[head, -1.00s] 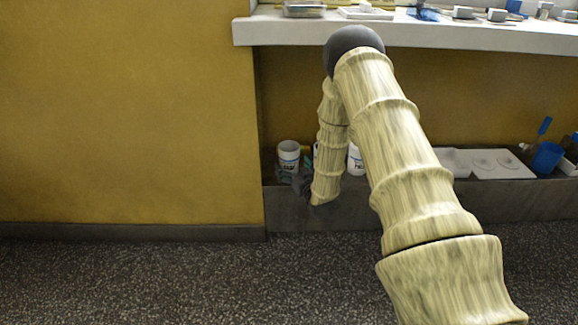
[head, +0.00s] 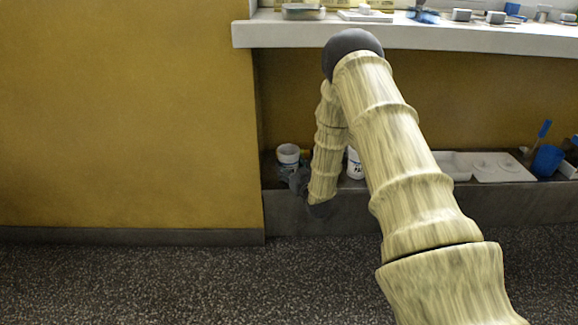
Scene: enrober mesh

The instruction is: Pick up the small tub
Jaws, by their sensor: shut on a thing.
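A small white tub (head: 288,153) with a dark marking stands out at the left end of the low ledge. My gripper (head: 294,178) is a small dark shape at its lower right and is shut on it. The gripper covers the tub's lower part, so the fingertips and the tub's base cannot be made out. Whether the tub still touches the ledge cannot be told.
A second white container (head: 355,164) stands right of my forearm, partly hidden. The low ledge (head: 420,200) also bears a white moulded tray (head: 500,168) and a blue cup (head: 547,159). A white counter (head: 420,38) with several items overhangs it.

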